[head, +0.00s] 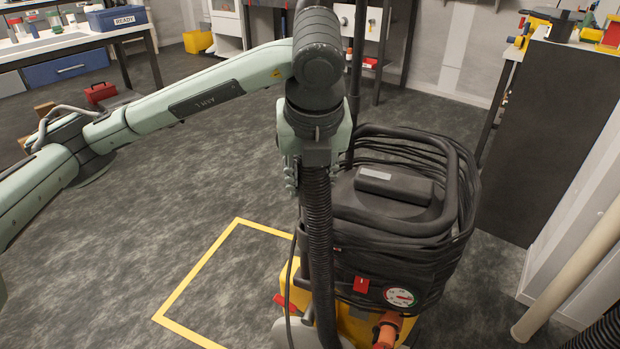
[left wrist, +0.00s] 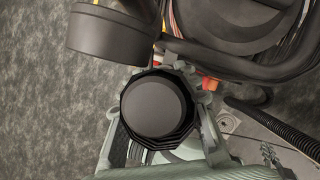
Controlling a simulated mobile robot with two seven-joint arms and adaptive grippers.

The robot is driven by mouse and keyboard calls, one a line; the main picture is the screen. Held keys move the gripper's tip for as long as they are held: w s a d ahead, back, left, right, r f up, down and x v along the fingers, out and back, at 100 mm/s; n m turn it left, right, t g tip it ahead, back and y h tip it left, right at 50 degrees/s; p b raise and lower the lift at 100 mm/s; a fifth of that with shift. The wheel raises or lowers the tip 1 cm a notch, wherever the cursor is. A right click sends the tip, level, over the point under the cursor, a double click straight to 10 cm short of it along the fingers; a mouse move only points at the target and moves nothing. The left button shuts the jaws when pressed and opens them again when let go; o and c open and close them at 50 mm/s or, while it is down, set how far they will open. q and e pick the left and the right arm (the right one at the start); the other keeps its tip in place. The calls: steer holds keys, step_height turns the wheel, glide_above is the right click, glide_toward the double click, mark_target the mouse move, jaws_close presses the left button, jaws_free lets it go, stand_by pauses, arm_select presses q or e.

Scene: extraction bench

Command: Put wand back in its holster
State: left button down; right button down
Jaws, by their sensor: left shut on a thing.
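My left gripper (head: 305,168) hangs down beside the black-and-yellow extraction machine (head: 398,192) and is shut on a black part that I take to be the wand. A ribbed black hose (head: 319,250) runs down from the gripper along the machine's left side. In the left wrist view a round, dark end (left wrist: 155,108) sits between the green fingers, seen end-on. Much of the held part is hidden by the gripper and arm. I cannot pick out the holster for certain. My right gripper is not in view.
Black hose or cable is coiled around the machine, with a dial gauge (head: 400,297) and an orange fitting (head: 387,329) low at the front. A yellow floor outline (head: 195,272) lies left of it on open carpet. A dark cabinet (head: 545,135) stands at right.

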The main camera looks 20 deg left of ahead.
mark_target(310, 204)
arm_select(q)
steer(key=shift+f+b, duration=2.4)
steer(key=shift+f, duration=0.05)
steer(key=c, duration=1)
jaws_free()
steer(key=shift+c, duration=0.2)
steer(key=v, duration=1.2)
steer(key=shift+s, duration=0.1)
